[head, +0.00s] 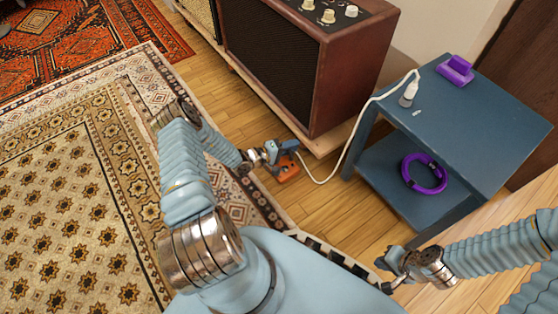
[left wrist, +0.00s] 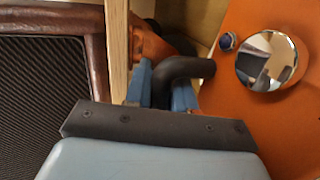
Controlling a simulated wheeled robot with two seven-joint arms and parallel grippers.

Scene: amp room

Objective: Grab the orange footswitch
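The orange footswitch (head: 288,172) lies on the wood floor in front of the large amp. My left gripper (head: 280,152) is low at the footswitch's far side. In the left wrist view the footswitch (left wrist: 245,115) fills the right side, with a round chrome button and a small blue part on top. A black elbow plug (left wrist: 185,70) shows between the blue fingers of my left gripper (left wrist: 163,98). I cannot tell whether the fingers press on anything. My right gripper (head: 388,272) is at the lower right, its fingers apart and empty, away from the footswitch.
The amp (head: 300,60) stands on a low wooden board close behind the footswitch. A white cable (head: 338,160) runs from near the footswitch up to a blue side table (head: 470,110). The table holds a purple item (head: 456,70) and, below, a purple ring (head: 425,173). Patterned rugs (head: 70,200) lie left.

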